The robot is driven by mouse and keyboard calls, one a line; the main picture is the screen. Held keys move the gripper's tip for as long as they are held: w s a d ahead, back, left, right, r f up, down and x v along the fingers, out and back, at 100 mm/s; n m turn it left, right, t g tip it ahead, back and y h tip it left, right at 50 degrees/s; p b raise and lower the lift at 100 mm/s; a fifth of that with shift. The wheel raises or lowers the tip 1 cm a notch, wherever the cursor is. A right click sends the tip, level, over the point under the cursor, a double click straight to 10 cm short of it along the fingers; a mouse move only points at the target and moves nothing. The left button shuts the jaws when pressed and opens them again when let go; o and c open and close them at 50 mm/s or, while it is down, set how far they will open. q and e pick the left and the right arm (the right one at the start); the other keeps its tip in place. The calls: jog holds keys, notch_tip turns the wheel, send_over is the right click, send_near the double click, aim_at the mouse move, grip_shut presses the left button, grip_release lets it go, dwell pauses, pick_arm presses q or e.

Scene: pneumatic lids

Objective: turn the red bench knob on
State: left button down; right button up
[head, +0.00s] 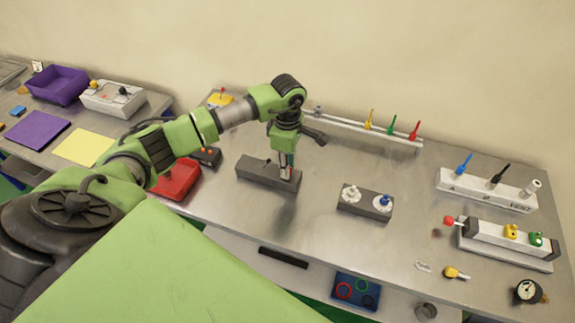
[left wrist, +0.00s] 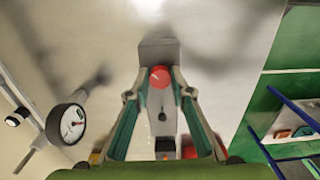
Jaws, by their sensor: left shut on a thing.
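The red bench knob (left wrist: 160,77) is round and sits on a grey block, seen between my left fingertips in the left wrist view. In the head view that block (head: 257,171) is a long dark bar on the metal bench. My left gripper (head: 287,174) points down onto the right end of the block. In the left wrist view its two fingers (left wrist: 155,92) are closed in on either side of the knob, gripping it. The knob is mostly hidden by the fingers in the head view, and I cannot tell its turned position. My right gripper is not in view.
A grey block with white and blue knobs (head: 366,203) stands to the right. A red tray (head: 178,180) is on the left. A rail with coloured levers (head: 365,127) runs along the wall. White lever manifolds (head: 486,190) and a gauge (head: 528,291) are far right.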

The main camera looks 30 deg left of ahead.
pick_arm(q)
jog(key=shift+w+f+n+b, duration=0.1)
jog(key=shift+n+b, duration=0.75)
jog(key=shift+n, duration=0.15)
jog(key=n+b, duration=0.1)
jog(key=n, duration=0.1)
jog(key=shift+n+b, duration=0.3)
jog(key=shift+b, duration=0.1)
jog(key=n+b, duration=0.3)
jog(key=n, duration=0.2)
jog(key=shift+a, duration=0.1)
jog(key=n+b, duration=0.1)
jog(key=n, duration=0.4)
jog(key=shift+b, duration=0.3)
jog(key=shift+r+n+b, duration=0.2)
jog(key=shift+n+b, duration=0.25)
jog(key=shift+n, duration=1.05)
jog(key=shift+w+n, duration=0.1)
jog(key=shift+n, duration=0.2)
jog(key=c, duration=1.8)
grip_release()
